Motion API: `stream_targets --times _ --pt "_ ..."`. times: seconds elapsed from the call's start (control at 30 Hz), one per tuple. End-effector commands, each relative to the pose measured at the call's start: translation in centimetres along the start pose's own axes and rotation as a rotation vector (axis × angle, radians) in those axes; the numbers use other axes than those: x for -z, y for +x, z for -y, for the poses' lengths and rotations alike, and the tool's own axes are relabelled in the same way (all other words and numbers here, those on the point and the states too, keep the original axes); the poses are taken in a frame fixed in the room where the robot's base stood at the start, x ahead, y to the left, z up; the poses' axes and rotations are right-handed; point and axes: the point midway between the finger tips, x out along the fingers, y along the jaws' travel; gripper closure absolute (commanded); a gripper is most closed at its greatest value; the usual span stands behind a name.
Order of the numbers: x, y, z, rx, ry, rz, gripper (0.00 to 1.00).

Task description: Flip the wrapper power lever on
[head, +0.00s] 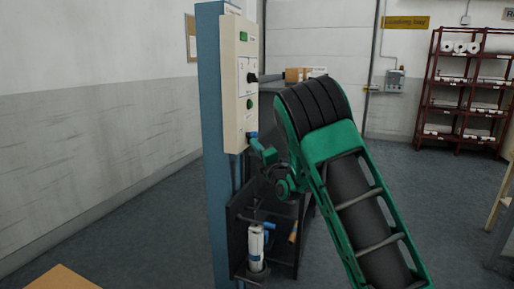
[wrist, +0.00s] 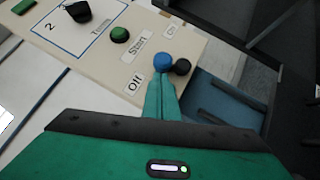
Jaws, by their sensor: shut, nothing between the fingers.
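The cream control panel (head: 235,85) is mounted on a blue post. A lever with a blue knob (wrist: 163,62) and a round black part (wrist: 181,67) beside it are at the panel's lower end, near the "Off" label (wrist: 135,83) and a partly cut-off label (wrist: 171,29). The blue knob also shows in the head view (head: 252,135). I cannot tell which position the lever is in. My green gripper (wrist: 161,82) is shut and empty. Its fingertips are right at the blue knob; I cannot tell whether they touch. In the head view my gripper (head: 256,146) is just below the knob.
A green button (wrist: 120,35) marked "Start" and a black rotary handle (wrist: 78,11) are higher on the panel. A dark stand (head: 278,235) with a white roll (head: 256,248) is below my gripper. Shelves (head: 465,85) stand far right; open floor lies between.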

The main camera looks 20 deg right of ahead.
Motion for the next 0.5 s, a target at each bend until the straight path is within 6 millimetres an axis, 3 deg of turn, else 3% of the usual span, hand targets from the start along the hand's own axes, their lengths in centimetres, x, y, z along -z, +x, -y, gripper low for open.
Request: stream_targets --times 0.5 --pt "-0.88 0.48 0.13 0.002 0.0 0.0 1.0"
